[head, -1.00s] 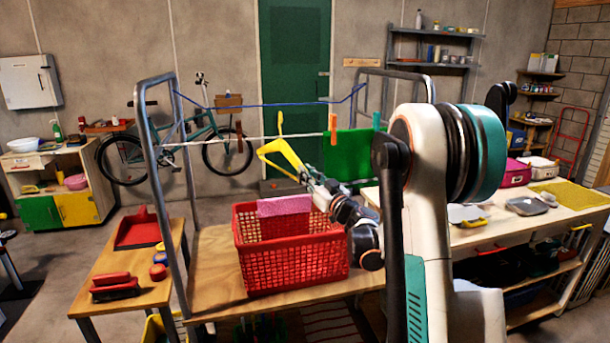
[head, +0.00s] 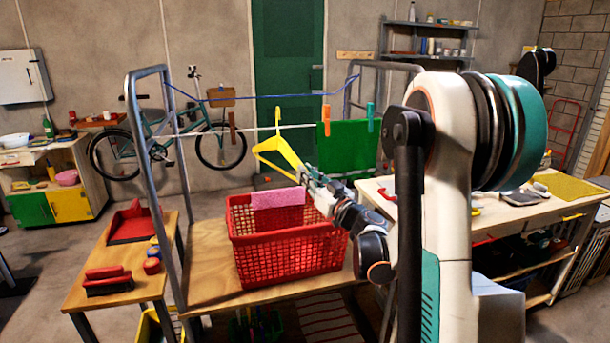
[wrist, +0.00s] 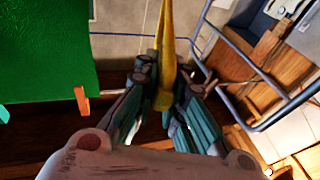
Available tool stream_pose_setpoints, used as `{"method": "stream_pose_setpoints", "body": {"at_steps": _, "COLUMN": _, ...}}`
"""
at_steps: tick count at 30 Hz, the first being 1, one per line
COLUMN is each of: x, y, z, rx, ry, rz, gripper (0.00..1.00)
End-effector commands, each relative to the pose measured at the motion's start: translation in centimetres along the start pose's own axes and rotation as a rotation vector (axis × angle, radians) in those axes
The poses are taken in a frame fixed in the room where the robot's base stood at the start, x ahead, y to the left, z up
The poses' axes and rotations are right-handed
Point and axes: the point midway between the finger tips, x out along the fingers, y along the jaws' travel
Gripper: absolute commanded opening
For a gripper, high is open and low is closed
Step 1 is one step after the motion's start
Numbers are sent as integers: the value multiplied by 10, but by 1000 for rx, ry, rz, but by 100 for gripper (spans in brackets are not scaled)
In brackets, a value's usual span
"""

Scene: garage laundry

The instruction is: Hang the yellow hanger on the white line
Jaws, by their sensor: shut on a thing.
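The yellow hanger (head: 277,151) is upright in the head view, with its hook up at the height of the white line (head: 256,129). The hook overlaps the line in the picture; I cannot tell whether it is over the line or touching it. My gripper (head: 307,176) is shut on the hanger's lower right part. In the wrist view, the hanger (wrist: 167,48) stands edge-on between the fingertips of my gripper (wrist: 165,88). The hook's contact is not clear there.
A green cloth (head: 345,148) hangs right of the hanger, by orange (head: 326,114) and teal pegs (head: 371,117). A brown peg (head: 232,128) is on the left. A blue line (head: 262,100) runs behind. A red basket (head: 285,248) with a pink cloth (head: 278,199) stands below.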

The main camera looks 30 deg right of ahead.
Motion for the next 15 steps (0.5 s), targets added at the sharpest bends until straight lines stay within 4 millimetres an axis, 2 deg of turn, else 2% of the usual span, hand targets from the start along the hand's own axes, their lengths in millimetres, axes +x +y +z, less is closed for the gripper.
{"method": "stream_pose_setpoints", "body": {"at_steps": 15, "x": -35, "y": -14, "z": -8, "rx": 0, "ry": 0, "rz": -1, "gripper": 0}}
